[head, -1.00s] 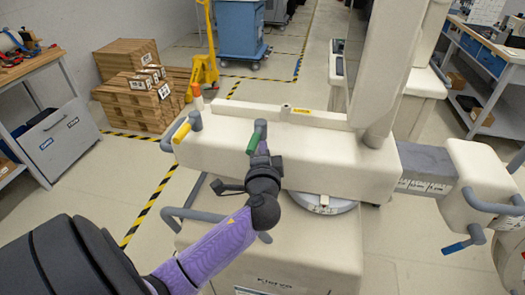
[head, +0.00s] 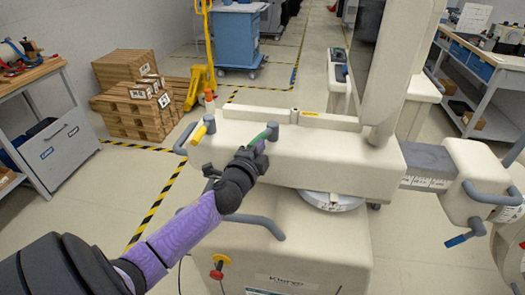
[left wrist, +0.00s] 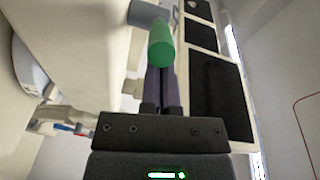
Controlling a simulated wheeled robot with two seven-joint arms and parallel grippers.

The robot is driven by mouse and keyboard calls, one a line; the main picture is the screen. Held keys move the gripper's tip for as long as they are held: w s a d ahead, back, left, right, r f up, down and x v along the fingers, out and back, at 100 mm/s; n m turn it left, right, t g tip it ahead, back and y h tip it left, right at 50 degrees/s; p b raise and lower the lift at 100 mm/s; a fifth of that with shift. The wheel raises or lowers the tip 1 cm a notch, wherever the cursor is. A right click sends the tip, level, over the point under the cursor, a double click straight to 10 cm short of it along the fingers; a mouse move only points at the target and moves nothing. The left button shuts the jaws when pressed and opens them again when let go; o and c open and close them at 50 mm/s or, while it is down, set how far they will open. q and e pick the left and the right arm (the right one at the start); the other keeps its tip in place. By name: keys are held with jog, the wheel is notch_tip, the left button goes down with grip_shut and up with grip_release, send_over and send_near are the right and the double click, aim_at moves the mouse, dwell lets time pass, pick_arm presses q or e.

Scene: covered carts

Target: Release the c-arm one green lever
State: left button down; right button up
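The green lever (head: 259,137) is on the top front edge of the cream c-arm base (head: 330,155), on a grey pivot. It slants down to the left from that pivot. My left gripper (head: 257,150) is right at the lever's free end. In the left wrist view the green lever (left wrist: 161,45) stands straight ahead of the gripper fingers (left wrist: 161,88). The fingers lie close together with only a thin gap, and their tips meet or pass behind the lever's end. Contact is likely, but the lever is not clearly between them. My right gripper is not in view.
A blue-tipped lever (head: 456,241) is at the right. Wooden pallets and boxes (head: 135,105), a yellow pallet jack (head: 202,80) and a blue cart (head: 238,35) stand behind.

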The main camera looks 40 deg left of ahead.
pick_arm(q)
jog(key=a, duration=0.6)
jog(key=shift+p, duration=0.3)
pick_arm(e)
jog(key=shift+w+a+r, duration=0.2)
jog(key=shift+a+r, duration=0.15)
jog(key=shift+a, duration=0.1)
pick_arm(q)
jog(key=shift+s+a+r, duration=0.1)
jog(key=shift+a+r, duration=0.05)
jog(key=shift+a, duration=0.05)
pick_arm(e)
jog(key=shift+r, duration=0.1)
